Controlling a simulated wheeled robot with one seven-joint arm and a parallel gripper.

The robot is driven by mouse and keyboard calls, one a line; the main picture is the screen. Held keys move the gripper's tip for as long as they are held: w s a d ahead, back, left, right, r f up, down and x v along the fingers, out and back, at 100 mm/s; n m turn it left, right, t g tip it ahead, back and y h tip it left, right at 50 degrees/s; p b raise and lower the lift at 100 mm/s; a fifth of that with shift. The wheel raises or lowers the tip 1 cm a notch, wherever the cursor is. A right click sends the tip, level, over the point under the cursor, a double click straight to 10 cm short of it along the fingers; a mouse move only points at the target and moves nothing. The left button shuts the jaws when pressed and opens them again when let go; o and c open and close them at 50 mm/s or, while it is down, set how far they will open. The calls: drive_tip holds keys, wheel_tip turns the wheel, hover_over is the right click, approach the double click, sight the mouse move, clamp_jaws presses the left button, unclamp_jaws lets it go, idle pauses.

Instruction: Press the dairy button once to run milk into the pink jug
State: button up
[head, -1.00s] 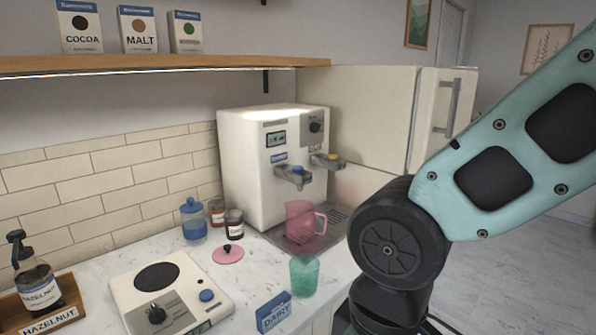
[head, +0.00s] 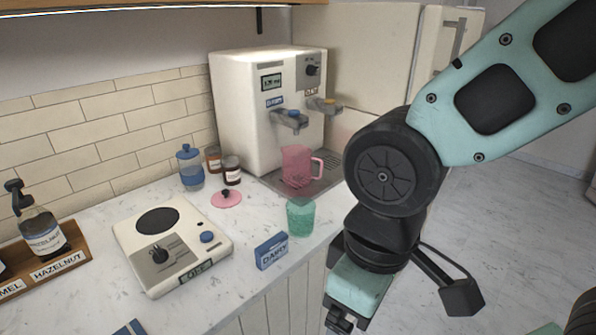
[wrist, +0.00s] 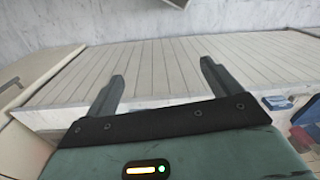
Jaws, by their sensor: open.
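The pink jug (head: 297,168) stands upright on the drip tray (head: 328,184) of the white drinks machine (head: 245,120), its handle to the right. The machine has a left spout (head: 290,122) with a blue button (head: 294,114) under a blue label, and a right spout with an orange button (head: 330,101). The spout labels are too small to read surely. I cannot see inside the jug. My gripper (head: 338,322) is low in front of the counter, well apart from machine and jug. In the wrist view my gripper (wrist: 163,72) has its fingers spread and empty.
A blue DAIRY card (head: 271,252) and a green cup (head: 300,218) stand near the counter's front edge. A scale (head: 168,243), pink lid (head: 227,198), blue-lidded jar (head: 191,170) and hazelnut bottle (head: 42,236) are further left. A fridge (head: 370,70) stands behind right.

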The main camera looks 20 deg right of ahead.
clamp_jaws()
idle(1.5)
